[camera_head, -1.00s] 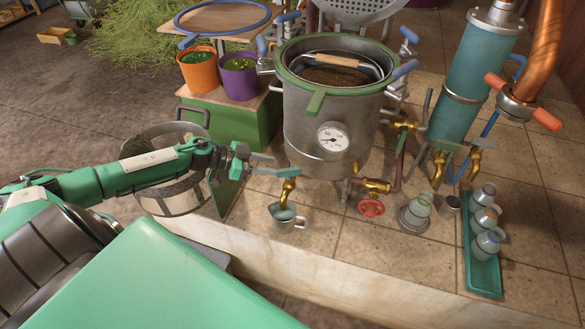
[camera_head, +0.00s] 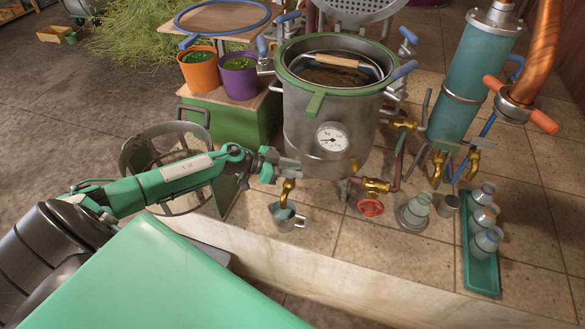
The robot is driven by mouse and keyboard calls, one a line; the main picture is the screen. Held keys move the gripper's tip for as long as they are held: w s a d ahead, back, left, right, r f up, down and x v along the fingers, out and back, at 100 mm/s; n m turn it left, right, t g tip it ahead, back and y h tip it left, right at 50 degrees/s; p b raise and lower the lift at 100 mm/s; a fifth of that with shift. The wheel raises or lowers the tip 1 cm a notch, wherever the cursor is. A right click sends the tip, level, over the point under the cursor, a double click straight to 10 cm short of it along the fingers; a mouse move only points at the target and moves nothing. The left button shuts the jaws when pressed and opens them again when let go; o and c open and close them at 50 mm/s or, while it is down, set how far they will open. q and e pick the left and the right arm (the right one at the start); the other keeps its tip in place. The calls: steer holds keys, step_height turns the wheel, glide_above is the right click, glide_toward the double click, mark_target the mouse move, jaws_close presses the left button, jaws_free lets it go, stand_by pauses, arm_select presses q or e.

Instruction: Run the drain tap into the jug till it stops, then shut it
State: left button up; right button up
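The brass drain tap (camera_head: 288,188) sticks out low at the front left of the steel still pot (camera_head: 310,125). A small grey metal jug (camera_head: 287,222) stands on the tiled ledge directly under its spout. Its inside looks dark bluish; I cannot tell the level or whether anything is running. My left gripper (camera_head: 284,167) is at the top of the tap, beside the pot wall, and overlaps the tap's lever in the picture. I cannot tell whether its fingers are open or closed on the lever. My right gripper is not in view.
A red valve wheel (camera_head: 370,207) and a glass-like flask (camera_head: 415,210) stand right of the jug. A teal tray (camera_head: 482,275) holds several small bottles. A mesh basket (camera_head: 160,165) sits behind my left arm. The ledge's front tiles are mostly clear.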

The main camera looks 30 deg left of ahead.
arm_select(q)
jaws_close()
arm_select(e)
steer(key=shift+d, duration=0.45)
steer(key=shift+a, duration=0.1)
